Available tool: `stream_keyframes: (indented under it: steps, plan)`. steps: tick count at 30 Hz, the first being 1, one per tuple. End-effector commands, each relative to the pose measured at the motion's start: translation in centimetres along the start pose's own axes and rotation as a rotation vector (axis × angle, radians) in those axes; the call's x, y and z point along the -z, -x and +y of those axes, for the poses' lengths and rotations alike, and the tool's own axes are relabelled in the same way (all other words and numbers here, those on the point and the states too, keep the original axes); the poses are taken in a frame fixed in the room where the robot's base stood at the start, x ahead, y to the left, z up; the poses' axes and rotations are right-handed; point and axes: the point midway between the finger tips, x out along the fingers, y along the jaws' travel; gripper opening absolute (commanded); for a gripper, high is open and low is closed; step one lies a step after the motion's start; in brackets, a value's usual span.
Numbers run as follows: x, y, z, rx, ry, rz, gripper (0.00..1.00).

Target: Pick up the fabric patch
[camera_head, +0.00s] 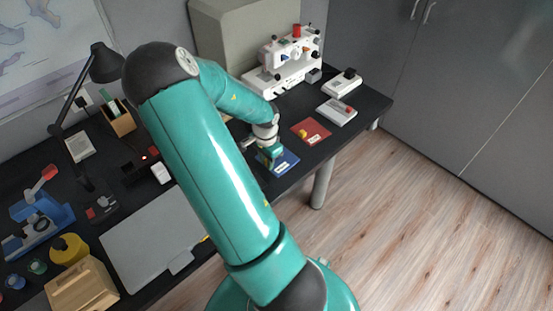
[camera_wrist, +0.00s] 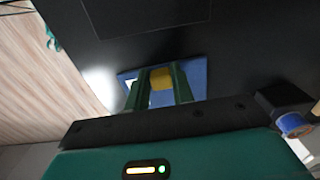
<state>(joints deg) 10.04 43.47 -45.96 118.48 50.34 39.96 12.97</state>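My gripper (camera_head: 270,153) is low over a blue flat mat (camera_head: 286,161) near the front edge of the dark desk. In the wrist view its two green fingers (camera_wrist: 161,82) stand apart over the same blue mat (camera_wrist: 198,76). A small yellow piece (camera_wrist: 161,79), possibly the fabric patch, fills the gap between the fingers. I cannot tell whether the fingers press on it or only straddle it. In the head view my gripper hides this piece.
A red mat (camera_head: 318,137) with a small yellow-orange piece (camera_head: 302,133) lies to the right. White boxes (camera_head: 336,112) and a white machine (camera_head: 290,62) stand beyond. A grey laptop-like slab (camera_head: 150,240) and a black lamp (camera_head: 105,62) are at left. A blue-ended spool (camera_wrist: 292,124) shows in the wrist view.

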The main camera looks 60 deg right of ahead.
Motion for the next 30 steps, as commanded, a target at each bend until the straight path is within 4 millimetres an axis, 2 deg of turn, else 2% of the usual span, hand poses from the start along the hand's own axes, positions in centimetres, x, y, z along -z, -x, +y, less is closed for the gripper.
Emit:
stream_keyframes:
  steps: [1, 3, 11, 17, 22, 30]
  plan:
    - [0.0, 0.0, 0.0, 0.000, 0.000, 0.000, 0.14]
    - [0.0, 0.0, 0.0, 0.000, 0.000, 0.000, 0.00]
    - [0.0, 0.1, 0.0, 0.000, 0.000, 0.000, 0.00]
    - [0.0, 1.0, -0.1, 0.003, 0.001, 0.000, 0.00]
    - [-0.1, 3.6, 0.1, 0.005, 0.000, 0.000, 0.00]
    - [-0.8, 8.7, 4.4, 0.007, 0.001, -0.001, 0.00]
